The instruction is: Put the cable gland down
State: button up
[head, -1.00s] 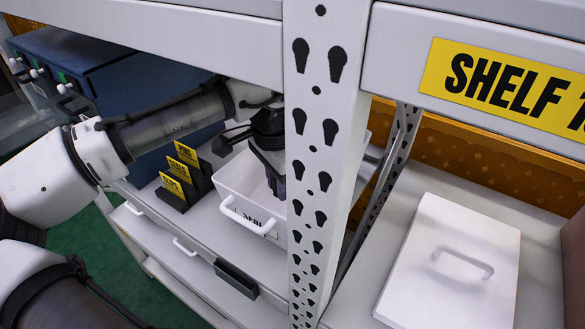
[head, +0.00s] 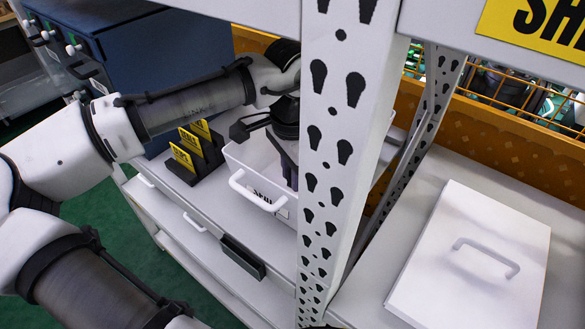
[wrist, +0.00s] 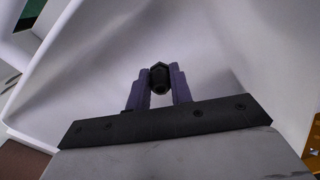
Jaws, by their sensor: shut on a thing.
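The cable gland (wrist: 159,79) is a small black part with a hex-like shape, seen in the wrist view between the two purple fingers of my gripper (wrist: 158,88). The fingers are shut on it. White surfaces of a bin (wrist: 215,50) surround it in that view. In the head view my gripper (head: 290,178) points down into the white bin (head: 238,158), which has a white handle and a dark printed label. The fingertips and the gland are hidden there by the bin wall and the rack post. I cannot tell whether the gland touches the bin floor.
A perforated white post (head: 335,130) stands just right of my gripper. Yellow tags (head: 190,150) in a black holder stand left of the bin. A blue cabinet (head: 150,60) is behind. A white lid-like panel with a handle (head: 480,265) lies on the right shelf.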

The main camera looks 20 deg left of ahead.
jog(key=o, duration=0.9)
jog(key=shift+f, duration=0.1)
notch_tip(320, 180, up, 9)
jog(key=shift+f, duration=0.15)
